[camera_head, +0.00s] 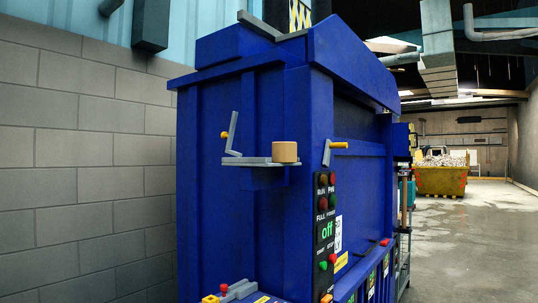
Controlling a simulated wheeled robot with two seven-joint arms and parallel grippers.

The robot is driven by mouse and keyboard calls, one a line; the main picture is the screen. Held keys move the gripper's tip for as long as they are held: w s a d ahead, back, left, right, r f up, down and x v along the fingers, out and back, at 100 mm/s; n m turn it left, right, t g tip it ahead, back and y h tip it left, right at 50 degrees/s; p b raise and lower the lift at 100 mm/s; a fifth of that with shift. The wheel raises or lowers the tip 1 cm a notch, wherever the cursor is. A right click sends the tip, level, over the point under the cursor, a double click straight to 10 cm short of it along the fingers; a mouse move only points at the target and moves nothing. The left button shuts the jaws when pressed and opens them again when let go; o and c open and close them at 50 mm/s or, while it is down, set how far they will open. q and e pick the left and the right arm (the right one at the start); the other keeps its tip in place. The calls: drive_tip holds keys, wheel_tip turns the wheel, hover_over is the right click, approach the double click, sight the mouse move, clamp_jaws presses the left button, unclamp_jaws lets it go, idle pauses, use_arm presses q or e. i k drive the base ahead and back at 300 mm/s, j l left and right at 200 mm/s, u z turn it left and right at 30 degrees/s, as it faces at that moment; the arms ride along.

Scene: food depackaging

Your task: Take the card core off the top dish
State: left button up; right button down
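A tan, short cylinder, which looks like the card core (285,153), stands upright at the right end of a thin grey ledge (245,161) on the blue machine. This ledge may be the top dish; its shape is seen nearly edge-on, so I cannot tell how deep it is. Neither of my grippers is in view, and nothing touches the core except the ledge under it.
The tall blue machine (225,235) fills the middle. A bent grey crank (232,135) stands left of the core, and a yellow-handled lever (332,149) is to its right. A control panel (326,215) reads "off". A block wall (80,170) is at left; open floor (470,245) is at right.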

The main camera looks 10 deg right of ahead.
sight(281, 151)
drive_tip(key=i+l, duration=0.1)
drive_tip(key=l, duration=0.25)
drive_tip(key=l+z, duration=0.1)
drive_tip(key=l, duration=0.3)
drive_tip(key=i+l, duration=0.15)
drive_tip(key=l, duration=0.2)
drive_tip(key=l+z, duration=0.25)
drive_tip(key=l, duration=0.1)
